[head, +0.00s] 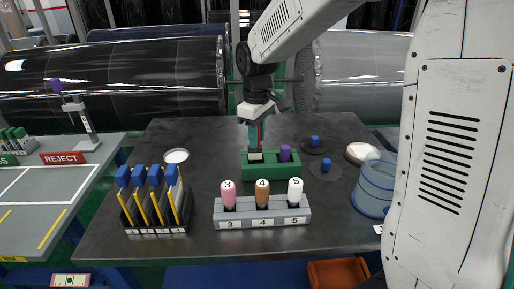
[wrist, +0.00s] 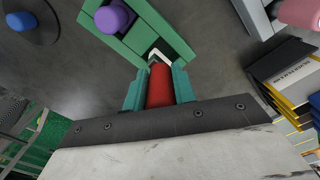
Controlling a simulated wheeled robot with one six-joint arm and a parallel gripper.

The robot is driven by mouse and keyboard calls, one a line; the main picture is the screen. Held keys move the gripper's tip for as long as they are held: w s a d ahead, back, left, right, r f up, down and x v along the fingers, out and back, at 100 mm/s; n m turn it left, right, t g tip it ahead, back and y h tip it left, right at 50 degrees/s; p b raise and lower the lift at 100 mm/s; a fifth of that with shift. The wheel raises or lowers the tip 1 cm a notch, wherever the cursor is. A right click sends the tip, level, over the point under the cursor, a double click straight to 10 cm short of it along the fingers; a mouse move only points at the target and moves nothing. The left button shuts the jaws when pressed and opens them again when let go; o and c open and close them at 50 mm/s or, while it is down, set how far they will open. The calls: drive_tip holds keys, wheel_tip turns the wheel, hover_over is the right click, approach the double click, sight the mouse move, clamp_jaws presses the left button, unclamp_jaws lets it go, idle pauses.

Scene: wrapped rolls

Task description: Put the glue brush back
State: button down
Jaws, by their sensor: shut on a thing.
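My gripper (head: 257,133) points down over the left part of the green holder (head: 270,171) on the dark table. In the wrist view its teal fingers (wrist: 158,88) are shut on the red handle of the glue brush (wrist: 160,78). The brush is upright in the head view, and a pale part below the fingers is at the holder's left opening. In the wrist view a white edge shows by the handle at the green holder's opening (wrist: 150,20). How deep the brush sits is hidden. A purple-topped item (head: 285,153) stands in the holder's right part.
A grey numbered rack (head: 262,217) with pink, brown and white handles stands in front. A black rack (head: 155,215) with blue-topped yellow tools is at left. Blue-knobbed discs (head: 324,168) and a blue translucent container (head: 374,187) are at right. Wrapped rolls (head: 110,82) lie behind.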

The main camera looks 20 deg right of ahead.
sight(253, 154)
drive_tip(key=shift+s+f, duration=0.1)
drive_tip(key=shift+f, duration=1.8)
drive_tip(key=shift+f, duration=0.15)
drive_tip(key=c, duration=1.1)
unclamp_jaws()
drive_tip(key=shift+c, duration=0.2)
